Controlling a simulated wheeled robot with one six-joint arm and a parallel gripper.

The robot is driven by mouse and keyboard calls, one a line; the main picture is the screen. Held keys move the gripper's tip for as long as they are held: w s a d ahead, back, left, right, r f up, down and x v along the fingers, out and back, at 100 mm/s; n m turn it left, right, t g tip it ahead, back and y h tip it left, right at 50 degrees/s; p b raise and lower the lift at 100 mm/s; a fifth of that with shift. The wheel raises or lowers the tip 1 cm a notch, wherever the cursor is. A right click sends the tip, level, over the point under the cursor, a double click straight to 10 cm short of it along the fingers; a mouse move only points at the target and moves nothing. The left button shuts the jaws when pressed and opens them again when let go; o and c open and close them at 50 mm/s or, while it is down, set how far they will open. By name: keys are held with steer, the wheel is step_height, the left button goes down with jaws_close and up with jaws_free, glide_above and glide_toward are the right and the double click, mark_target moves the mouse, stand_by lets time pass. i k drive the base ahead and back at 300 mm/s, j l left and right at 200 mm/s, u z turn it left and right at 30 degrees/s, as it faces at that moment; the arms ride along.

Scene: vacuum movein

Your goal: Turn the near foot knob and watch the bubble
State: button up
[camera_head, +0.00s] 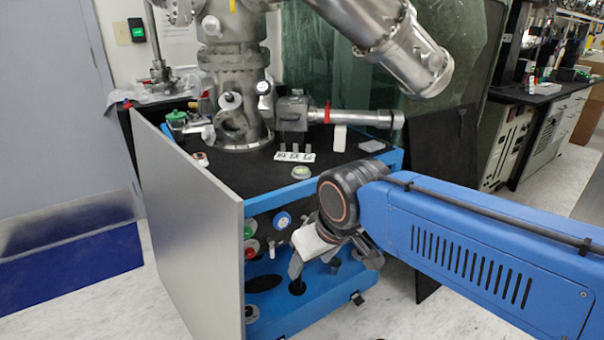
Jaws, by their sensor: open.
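A small round green-yellow disc that looks like the bubble level (302,172) lies on the black top near its front edge. It is too small to show where a bubble sits. My gripper (315,268) is open, with its fingers pointing down in front of the blue frame's open front. A dark round piece (297,287) shows just below the left finger, with a gap I cannot judge. A grey round knob (251,313) sits at the lower left of the frame, partly cut off by the grey panel. I cannot tell which of these is the near foot knob.
A metal vacuum chamber (238,95) stands on the black top (230,172). A grey panel (190,215) stands open at the left. Pale floor (100,305) is clear at lower left.

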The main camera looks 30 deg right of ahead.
mark_target(248, 310)
steer(key=k+z, duration=0.15)
steer(key=z, duration=0.2)
steer(key=k+z, duration=0.1)
steer(key=z, duration=0.25)
steer(key=k+l+z, duration=0.1)
steer(key=z, duration=0.25)
